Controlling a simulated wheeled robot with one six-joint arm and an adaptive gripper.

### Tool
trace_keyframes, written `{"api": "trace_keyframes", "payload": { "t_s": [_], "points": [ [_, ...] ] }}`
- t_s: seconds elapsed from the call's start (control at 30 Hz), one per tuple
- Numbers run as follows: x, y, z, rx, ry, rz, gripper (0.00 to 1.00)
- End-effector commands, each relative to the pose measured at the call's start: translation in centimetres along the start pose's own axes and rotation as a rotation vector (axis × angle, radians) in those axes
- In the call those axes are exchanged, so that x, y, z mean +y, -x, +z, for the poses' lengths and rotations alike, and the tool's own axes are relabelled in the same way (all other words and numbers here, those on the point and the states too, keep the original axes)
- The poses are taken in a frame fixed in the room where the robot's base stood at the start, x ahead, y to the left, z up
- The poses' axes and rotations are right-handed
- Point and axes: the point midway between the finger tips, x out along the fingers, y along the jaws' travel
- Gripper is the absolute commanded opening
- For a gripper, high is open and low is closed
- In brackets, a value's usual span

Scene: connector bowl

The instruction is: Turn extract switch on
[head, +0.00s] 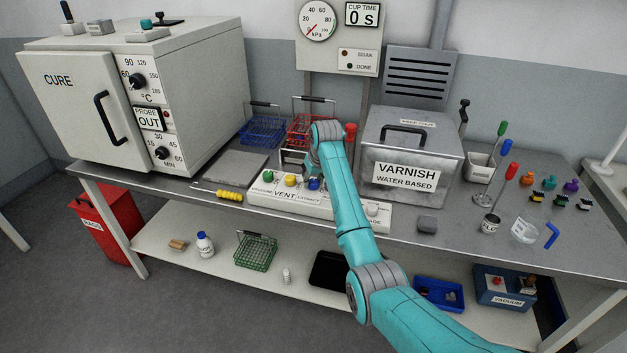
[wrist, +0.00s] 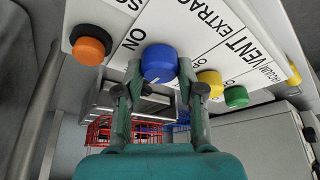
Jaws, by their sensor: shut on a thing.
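The extract switch is a blue round knob (wrist: 158,62) on a white panel (head: 345,208), beside the printed word EXTRACT. It also shows small in the head view (head: 314,184), partly covered by my arm. My gripper (wrist: 160,74) is shut on the blue knob, with one finger on each side of it. The word ON is printed close to the knob in the wrist view, on its left. The knob's pointer, if it has one, cannot be made out. In the head view my gripper is mostly hidden behind my wrist.
Yellow (wrist: 209,83) and green (wrist: 236,96) knobs sit close to the right, and an orange knob (wrist: 90,45) to the left, in the wrist view. Red (head: 304,128) and blue (head: 263,130) wire baskets stand behind the panel. A varnish tank (head: 408,150) stands to the right.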

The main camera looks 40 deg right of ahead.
Motion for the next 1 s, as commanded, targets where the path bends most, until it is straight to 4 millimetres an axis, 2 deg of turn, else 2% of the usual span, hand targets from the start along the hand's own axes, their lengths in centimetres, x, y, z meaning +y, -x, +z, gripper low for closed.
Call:
{"api": "trace_keyframes", "payload": {
  "t_s": [0.37, 1.0],
  "points": [
    [-0.07, -0.04, 0.03, -0.001, -0.130, 0.055, 0.04],
    [-0.15, -0.02, -0.06, -0.001, -0.675, 0.281, 0.04]
  ]
}}
